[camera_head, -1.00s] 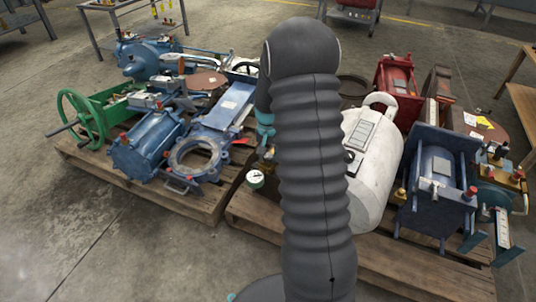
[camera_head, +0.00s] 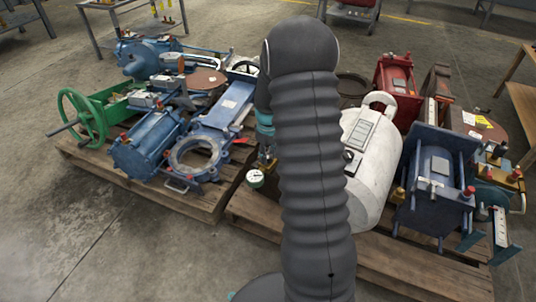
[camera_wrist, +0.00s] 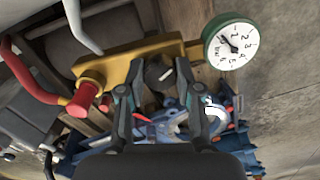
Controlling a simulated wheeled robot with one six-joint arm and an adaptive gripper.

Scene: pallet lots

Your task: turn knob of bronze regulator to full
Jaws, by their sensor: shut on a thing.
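The bronze regulator (camera_wrist: 143,60) shows in the wrist view as a brass-coloured body. A green-rimmed round pressure gauge (camera_wrist: 230,43) is at its right end and a red fitting (camera_wrist: 85,97) at its left. Its dark knob (camera_wrist: 160,73), with a pale mark on it, sits between the fingers of my gripper (camera_wrist: 158,78), which is shut on it. The gauge needle is small and hard to read. In the head view the gauge (camera_head: 255,178) shows at the pallet's left edge, below my gripper (camera_head: 267,158). My arm hides most of the regulator there.
A white tank (camera_head: 372,165) and a blue framed unit (camera_head: 435,185) stand close by on the right pallet (camera_head: 400,265). Blue machinery (camera_head: 150,145) and a green handwheel (camera_head: 82,118) crowd the left pallet (camera_head: 190,203). Bare concrete floor lies in front.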

